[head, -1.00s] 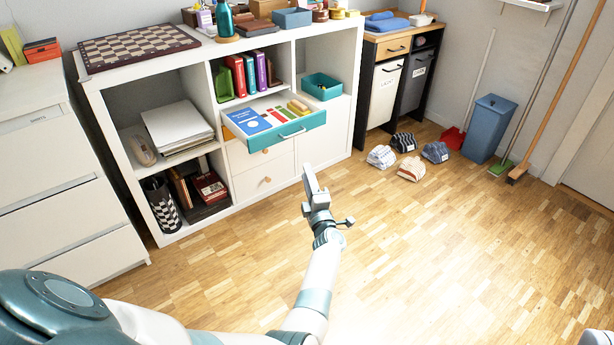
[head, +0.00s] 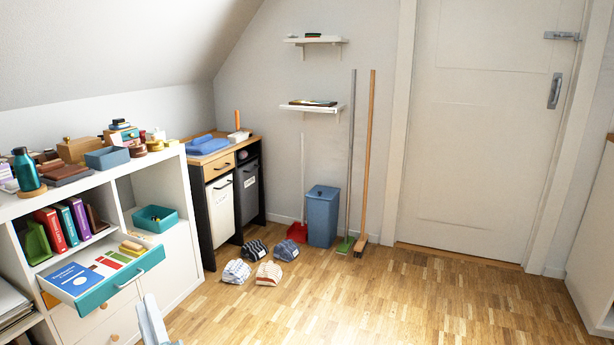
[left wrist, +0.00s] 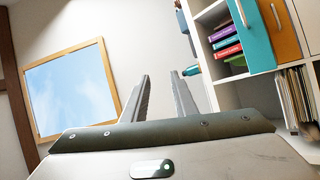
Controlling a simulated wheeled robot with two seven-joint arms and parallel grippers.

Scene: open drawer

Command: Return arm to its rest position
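My left gripper (head: 154,322) shows at the bottom of the head view, in front of and below the open drawer. In the left wrist view its two fingers (left wrist: 160,95) stand apart with nothing between them. The open drawer has a teal front (head: 108,290) and holds a blue book (head: 72,278) and other small items. The teal front also shows at the upper right of the left wrist view (left wrist: 252,38); the fingers look clear of it. Most of my left arm is outside the head view. My right gripper is not in view.
A white shelf unit (head: 182,262) stands at the left. Several caps (head: 268,273) lie on the floor by a blue bin (head: 322,216) and brooms (head: 366,160). A closed door (head: 470,130) is at the back. The middle floor (head: 400,305) is clear.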

